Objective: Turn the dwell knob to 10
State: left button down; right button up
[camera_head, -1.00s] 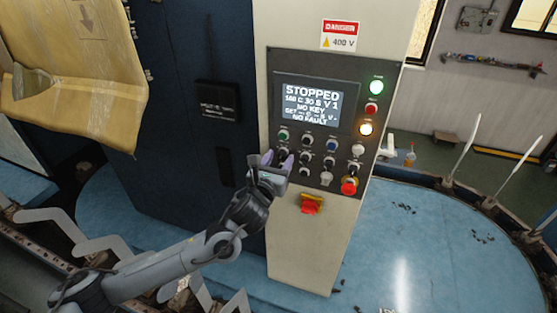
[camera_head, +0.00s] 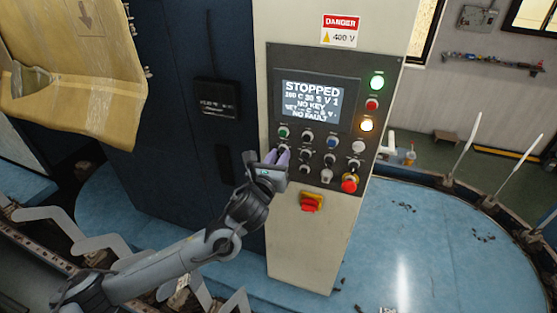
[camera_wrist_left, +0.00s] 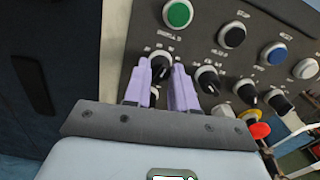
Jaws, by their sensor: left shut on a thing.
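The control panel (camera_head: 262,92) has rows of buttons and knobs, with small labels too blurred to read. My left gripper (camera_head: 276,156) is at the panel's left edge, its lilac fingers on either side of a black knob (camera_wrist_left: 160,68) in the left wrist view, and is shut on it. This knob is leftmost in the second row, below the green button (camera_wrist_left: 178,13). I cannot read which setting it points to. The display (camera_head: 313,103) reads STOPPED, NO KEY and NO FAULT; its dwell figure is hard to make out. My right gripper is not in view.
Neighbouring black knobs (camera_wrist_left: 207,80) sit close to the right of the fingers. A red emergency stop (camera_head: 349,184) and a red-orange switch (camera_head: 311,202) stick out lower down. Brown wrapping (camera_head: 75,75) hangs at upper left.

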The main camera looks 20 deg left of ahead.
pick_arm(q)
jog(key=shift+n+b, duration=1.75)
jog(key=shift+n, duration=5.45)
jog(key=c, duration=0.9)
grip_release()
jog(key=shift+s, duration=0.1)
jog(key=shift+s+d+b, duration=0.1)
jog(key=shift+s+b, duration=1.7)
jog(key=shift+s, duration=3.55)
